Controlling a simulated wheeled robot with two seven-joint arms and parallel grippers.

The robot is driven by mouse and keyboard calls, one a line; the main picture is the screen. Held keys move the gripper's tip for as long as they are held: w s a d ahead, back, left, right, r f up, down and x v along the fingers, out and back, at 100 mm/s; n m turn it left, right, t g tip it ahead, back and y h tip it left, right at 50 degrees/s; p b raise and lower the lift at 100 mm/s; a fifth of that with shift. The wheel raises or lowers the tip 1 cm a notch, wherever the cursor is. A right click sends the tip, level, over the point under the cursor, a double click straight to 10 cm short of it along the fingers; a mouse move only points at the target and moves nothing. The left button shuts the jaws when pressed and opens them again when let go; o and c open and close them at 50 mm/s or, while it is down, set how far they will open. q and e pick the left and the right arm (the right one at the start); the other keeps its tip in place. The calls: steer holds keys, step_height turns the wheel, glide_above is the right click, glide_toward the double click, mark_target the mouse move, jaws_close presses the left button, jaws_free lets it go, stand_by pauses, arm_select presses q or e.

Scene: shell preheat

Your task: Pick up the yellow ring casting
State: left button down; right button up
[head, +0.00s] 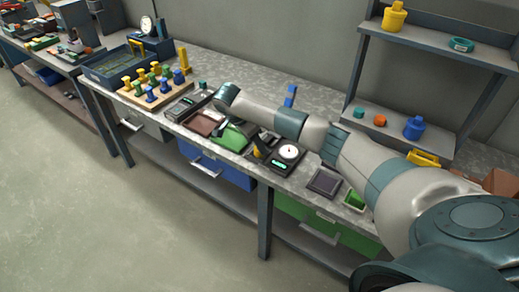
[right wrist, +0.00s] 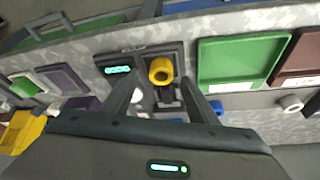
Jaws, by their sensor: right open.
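The yellow ring casting (right wrist: 161,70) shows in the right wrist view as a short hollow yellow cylinder on a dark device with a lit green display (right wrist: 118,70). In the head view a small yellow piece (head: 258,152) shows beside the round dial (head: 289,152), partly hidden by dark parts. My right gripper (right wrist: 158,84) is open and empty. Its two fingers point toward the device, and the ring appears between and just beyond their tips; I cannot tell the exact gap. In the head view my right arm hides most of that gripper. My left gripper is not in view.
A green tray (right wrist: 240,60) and a dark red tray (right wrist: 302,62) lie right of the device in the wrist view. A wooden rack (head: 140,98) with yellow and blue pegs stands at the bench's left. A shelf (head: 430,48) holds more castings behind my arm.

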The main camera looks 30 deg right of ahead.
steer(key=shift+p+x, duration=0.5)
steer(key=shift+x, duration=1.15)
steer(key=shift+w+d, duration=0.1)
steer(key=shift+r, duration=0.1)
steer(key=c, duration=1.2)
